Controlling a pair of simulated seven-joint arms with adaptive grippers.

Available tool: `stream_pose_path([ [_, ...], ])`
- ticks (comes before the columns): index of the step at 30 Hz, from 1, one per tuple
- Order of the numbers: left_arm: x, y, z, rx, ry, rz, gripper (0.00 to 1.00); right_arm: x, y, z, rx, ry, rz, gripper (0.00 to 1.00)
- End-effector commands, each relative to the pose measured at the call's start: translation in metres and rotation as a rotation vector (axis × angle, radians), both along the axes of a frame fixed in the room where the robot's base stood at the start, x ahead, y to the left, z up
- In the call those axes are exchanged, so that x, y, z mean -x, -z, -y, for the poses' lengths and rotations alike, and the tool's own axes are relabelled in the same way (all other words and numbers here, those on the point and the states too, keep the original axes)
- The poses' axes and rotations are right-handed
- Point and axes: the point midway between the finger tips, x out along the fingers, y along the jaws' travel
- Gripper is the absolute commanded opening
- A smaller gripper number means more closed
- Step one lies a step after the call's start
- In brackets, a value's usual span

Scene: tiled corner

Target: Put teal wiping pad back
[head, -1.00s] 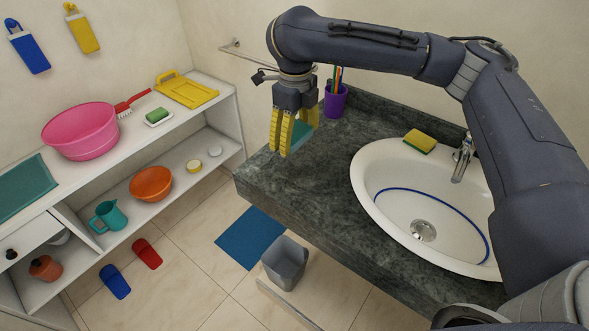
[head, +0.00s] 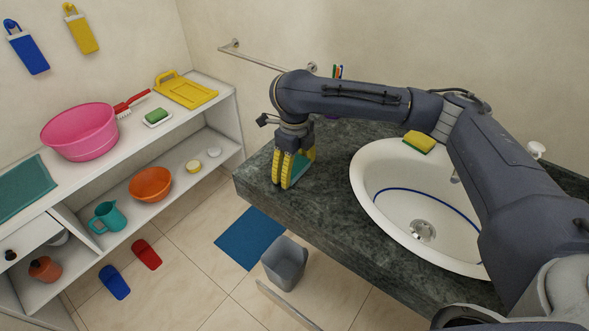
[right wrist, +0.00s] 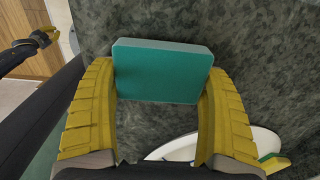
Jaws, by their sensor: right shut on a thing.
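The teal wiping pad (head: 300,166) is a flat block held between the yellow fingers of my right gripper (head: 292,182). In the right wrist view the pad (right wrist: 162,71) spans the gap between both fingertips (right wrist: 160,85), its broad teal face showing. The fingers point down close over the dark stone counter (head: 340,215), near its left end. I cannot tell whether the pad touches the counter. A small yellow and black part at the upper left of the right wrist view looks like my left gripper (right wrist: 42,37); its jaws are unclear.
The sink (head: 375,205) is right of the gripper, with a yellow-green sponge (head: 419,142) on its back rim. Behind my right arm stand pens (head: 337,71). A white shelf (head: 226,100) on the left holds a pink basin (head: 80,135) and a teal mat (head: 22,188). A grey bin (head: 285,263) stands below.

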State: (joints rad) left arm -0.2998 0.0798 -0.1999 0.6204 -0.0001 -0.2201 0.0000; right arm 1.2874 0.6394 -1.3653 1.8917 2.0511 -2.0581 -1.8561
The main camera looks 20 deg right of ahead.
Motion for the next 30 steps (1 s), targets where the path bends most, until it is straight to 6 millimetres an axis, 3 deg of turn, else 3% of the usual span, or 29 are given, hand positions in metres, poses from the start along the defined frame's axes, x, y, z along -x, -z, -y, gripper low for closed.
stream_pose_path([
  [13,0.0000,0.0000,0.0000,0.000,0.000,0.000,0.00,0.0000,0.0088,-0.0001,-0.001,0.000,0.001,0.36],
  [14,0.0000,0.0000,0.0000,0.000,0.000,0.000,0.00,-0.0001,0.0088,-0.0001,-0.001,-0.001,0.001,0.85],
  [15,0.0000,0.0000,0.0001,0.000,0.000,0.000,0.00,-0.0001,0.0086,0.0000,0.000,0.000,0.001,0.89],
  [18,0.0000,0.0000,0.0001,0.000,0.000,0.000,0.00,-0.0001,0.0086,-0.0001,-0.001,0.000,0.001,1.00],
  [30,0.0001,0.0000,0.0001,0.000,0.000,0.000,0.00,-0.0008,-0.0007,-0.0001,0.000,0.000,0.004,1.00],
])
